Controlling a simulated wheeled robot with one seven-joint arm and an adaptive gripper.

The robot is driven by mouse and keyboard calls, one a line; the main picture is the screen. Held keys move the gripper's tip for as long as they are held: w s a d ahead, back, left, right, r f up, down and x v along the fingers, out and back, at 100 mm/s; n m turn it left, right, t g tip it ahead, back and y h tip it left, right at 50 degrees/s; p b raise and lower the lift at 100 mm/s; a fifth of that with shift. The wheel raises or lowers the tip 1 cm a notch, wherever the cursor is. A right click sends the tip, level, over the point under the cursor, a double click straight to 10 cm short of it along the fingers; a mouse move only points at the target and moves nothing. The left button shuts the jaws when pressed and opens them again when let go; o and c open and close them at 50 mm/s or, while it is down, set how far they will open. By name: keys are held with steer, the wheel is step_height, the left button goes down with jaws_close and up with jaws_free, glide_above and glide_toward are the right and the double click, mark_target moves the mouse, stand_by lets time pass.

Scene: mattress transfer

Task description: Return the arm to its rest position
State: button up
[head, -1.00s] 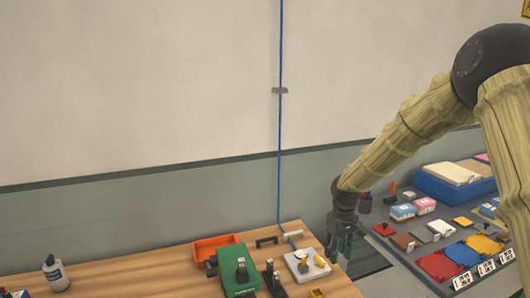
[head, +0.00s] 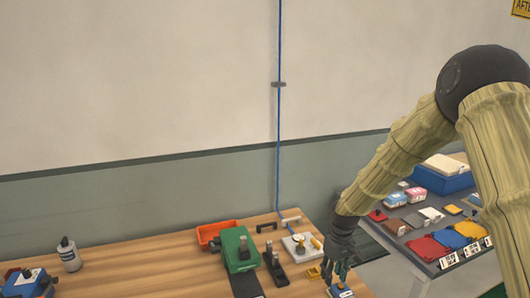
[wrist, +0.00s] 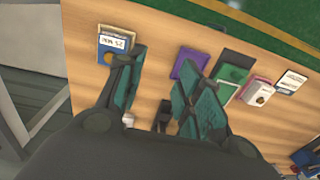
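My gripper (head: 338,272) hangs low at the end of my arm, over the front right part of the wooden table (head: 130,262) in the head view. In the wrist view my gripper (wrist: 165,75) has its two teal fingers spread apart, with bare wood and no object between them. A small labelled blue-and-white item (wrist: 115,42) lies beside the left finger. Whether the fingers touch anything is not clear.
On the wooden table are an orange bin (head: 216,233), a green device (head: 238,250), a white plate with parts (head: 301,246) and a bottle (head: 68,254). A grey table (head: 405,240) with coloured pads and a blue tray (head: 440,178) stands right, across a gap.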

steer(key=s+a+f+m+y+b, duration=0.1)
steer(key=s+f+b, duration=0.1)
steer(key=s+f, duration=0.8)
steer(key=s+a+f+m+b, duration=0.1)
steer(key=s+a+f+b, duration=0.1)
steer(key=s+f, duration=0.8)
steer(key=s+d+f+b, duration=0.1)
steer(key=s+f, duration=0.3)
steer(key=s, duration=0.4)
steer(key=s+d+f+m+h+b, duration=0.1)
steer(key=s+f+b, duration=0.1)
steer(key=s+f, duration=0.3)
steer(key=s+d+f+m+b, duration=0.1)
steer(key=s+f, duration=0.4)
steer(key=s, duration=0.8)
steer(key=shift+d+b, duration=0.4)
steer(key=shift+s+f, duration=0.1)
steer(key=shift+s, duration=0.05)
